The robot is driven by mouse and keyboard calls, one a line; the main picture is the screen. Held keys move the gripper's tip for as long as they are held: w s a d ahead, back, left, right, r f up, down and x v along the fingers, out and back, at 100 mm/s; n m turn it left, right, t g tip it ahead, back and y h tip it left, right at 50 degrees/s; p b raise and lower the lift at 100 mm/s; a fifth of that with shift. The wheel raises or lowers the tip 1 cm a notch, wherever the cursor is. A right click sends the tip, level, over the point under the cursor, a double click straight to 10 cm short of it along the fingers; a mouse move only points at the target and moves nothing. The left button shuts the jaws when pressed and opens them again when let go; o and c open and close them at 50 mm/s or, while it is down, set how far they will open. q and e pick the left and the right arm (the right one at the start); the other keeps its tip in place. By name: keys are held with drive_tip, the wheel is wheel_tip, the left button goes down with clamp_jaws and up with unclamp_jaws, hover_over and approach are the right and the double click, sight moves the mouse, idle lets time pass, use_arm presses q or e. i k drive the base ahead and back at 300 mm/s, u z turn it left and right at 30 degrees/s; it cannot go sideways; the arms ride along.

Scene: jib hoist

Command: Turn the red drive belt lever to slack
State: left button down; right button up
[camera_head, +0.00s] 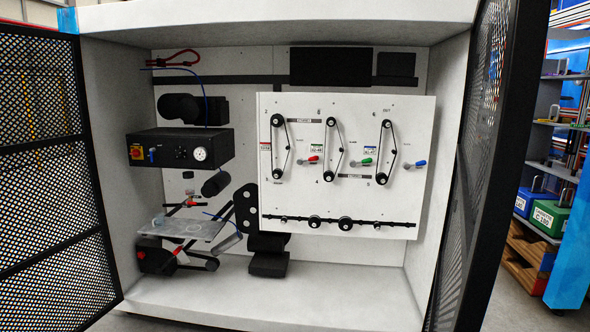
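The red drive belt lever (311,160) is on the white panel (350,205) inside the cabinet, right of the leftmost belt. Its red handle points right, close to horizontal. The leftmost black belt (279,147) runs around an upper and a lower pulley, with a red-edged label (265,152) beside it. Small lettering by the lever is too blurred to read. Neither of my grippers shows in the head view.
A green lever (364,162) and a blue lever (416,164) sit farther right in the same row. A black control box (180,148) and a clear plate (182,228) are at left. Open mesh doors (45,170) flank the cabinet. Its floor (270,303) is mostly clear.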

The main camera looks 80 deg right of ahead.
sight(300, 161)
drive_tip(key=z, duration=1.55)
drive_tip(key=i, duration=1.8)
drive_tip(key=z, duration=2.3)
drive_tip(key=i, duration=1.8)
drive_tip(key=z, duration=0.4)
